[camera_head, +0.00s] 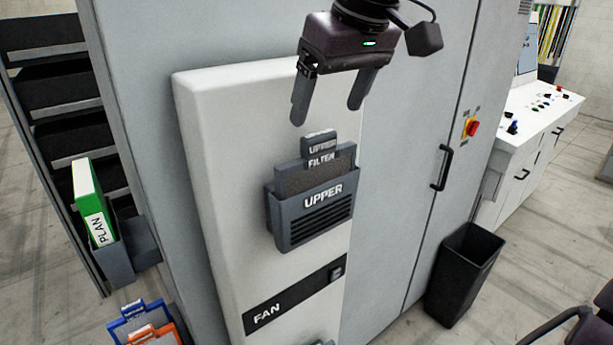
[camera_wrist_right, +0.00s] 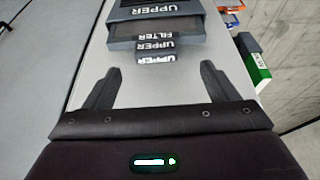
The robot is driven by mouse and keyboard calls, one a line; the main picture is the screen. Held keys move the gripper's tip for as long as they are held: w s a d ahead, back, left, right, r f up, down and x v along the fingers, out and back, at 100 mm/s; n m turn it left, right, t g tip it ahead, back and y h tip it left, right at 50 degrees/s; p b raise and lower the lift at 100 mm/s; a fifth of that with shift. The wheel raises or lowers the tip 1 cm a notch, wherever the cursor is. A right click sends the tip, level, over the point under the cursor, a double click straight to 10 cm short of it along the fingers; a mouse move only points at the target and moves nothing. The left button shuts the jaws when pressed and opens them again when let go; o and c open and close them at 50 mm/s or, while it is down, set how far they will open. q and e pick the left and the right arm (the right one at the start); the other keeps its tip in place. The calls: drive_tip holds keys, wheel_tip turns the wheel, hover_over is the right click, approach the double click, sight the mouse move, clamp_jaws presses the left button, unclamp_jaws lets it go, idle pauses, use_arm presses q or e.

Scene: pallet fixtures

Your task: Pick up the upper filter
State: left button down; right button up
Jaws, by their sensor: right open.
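The upper filter (camera_head: 316,172) is a dark grey panel with a tab on top, labelled "UPPER FILTER". It sits upright in the grey slotted holder marked "UPPER" (camera_head: 311,219) on the white panel, its lower part hidden inside. My right gripper (camera_head: 327,112) is open and empty, a little above the filter's tab and not touching it. In the right wrist view the two fingers (camera_wrist_right: 158,80) point toward the upper filter (camera_wrist_right: 155,46), whose tab lies ahead of the gap between them. My left gripper is not in view.
A black "FAN" strip (camera_head: 291,297) with a switch lies below the holder. A cabinet door handle (camera_head: 441,168) and a black bin (camera_head: 464,275) are on the right. A green "PLAN" binder (camera_head: 93,203) and blue and orange items are on the left.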

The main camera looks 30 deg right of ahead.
sight(324, 139)
drive_tip(key=shift+w+f, duration=0.2)
drive_tip(key=shift+f, duration=0.4)
drive_tip(key=shift+s+d+f, duration=0.1)
drive_tip(key=shift+d+f, duration=0.05)
drive_tip(key=shift+f, duration=0.05)
drive_tip(key=shift+d+f+p, duration=0.15)
drive_tip(key=shift+f+p, duration=0.55)
drive_tip(key=shift+p, duration=0.55)
drive_tip(key=x, duration=0.3)
drive_tip(key=shift+w+p, duration=0.3)
drive_tip(key=shift+w, duration=0.1)
drive_tip(key=shift+w+f, duration=0.15)
drive_tip(key=shift+s, duration=0.2)
drive_tip(key=shift+c, duration=0.8)
drive_tip(key=shift+s, duration=0.15)
drive_tip(key=c, duration=0.5)
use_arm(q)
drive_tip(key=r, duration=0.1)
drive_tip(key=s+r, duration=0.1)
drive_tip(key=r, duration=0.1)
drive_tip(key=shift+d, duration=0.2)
use_arm(e)
drive_tip(key=c, duration=0.7)
